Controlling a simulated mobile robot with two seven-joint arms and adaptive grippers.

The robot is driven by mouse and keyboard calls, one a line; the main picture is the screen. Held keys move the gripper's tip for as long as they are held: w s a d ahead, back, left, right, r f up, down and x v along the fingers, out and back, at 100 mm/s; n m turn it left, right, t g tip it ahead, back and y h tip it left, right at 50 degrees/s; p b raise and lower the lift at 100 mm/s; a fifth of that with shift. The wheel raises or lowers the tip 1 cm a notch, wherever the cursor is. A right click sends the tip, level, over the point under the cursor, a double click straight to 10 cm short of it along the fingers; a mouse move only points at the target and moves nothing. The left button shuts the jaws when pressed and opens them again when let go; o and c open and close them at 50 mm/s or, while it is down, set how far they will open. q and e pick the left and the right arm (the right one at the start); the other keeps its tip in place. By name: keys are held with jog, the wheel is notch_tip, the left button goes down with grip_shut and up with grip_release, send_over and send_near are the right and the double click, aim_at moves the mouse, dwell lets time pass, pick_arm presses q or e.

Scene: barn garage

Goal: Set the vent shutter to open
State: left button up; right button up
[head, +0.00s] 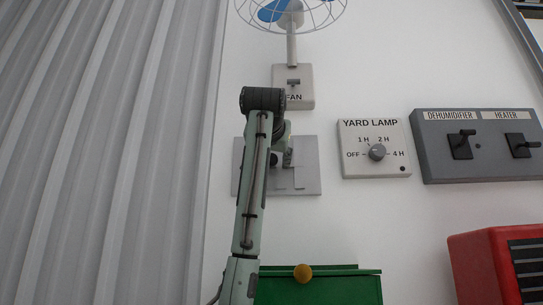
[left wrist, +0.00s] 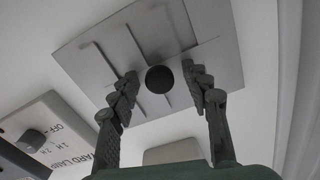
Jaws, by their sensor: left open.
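The vent shutter is a grey wall plate (head: 308,182) with raised strips and a slot, below the fan switch, partly hidden by my left arm in the head view. In the left wrist view the plate (left wrist: 216,35) appears tilted, with a round dark knob (left wrist: 159,79) on it. My left gripper (left wrist: 160,72) is open, its two fingers on either side of the knob with gaps visible on both sides. Whether the fingertips reach the knob's depth I cannot tell. In the head view the left gripper (head: 284,156) is mostly hidden behind my wrist. My right gripper is not in view.
A fan switch (head: 293,87) sits above the plate. The yard lamp dial (head: 377,152) and the dehumidifier and heater panel (head: 478,145) are to the right. A green box (head: 330,288) with a yellow knob and a red unit (head: 490,265) stand below. Corrugated metal (head: 100,150) fills the left.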

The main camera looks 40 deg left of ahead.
pick_arm(q)
grip_shut()
dwell(0.4)
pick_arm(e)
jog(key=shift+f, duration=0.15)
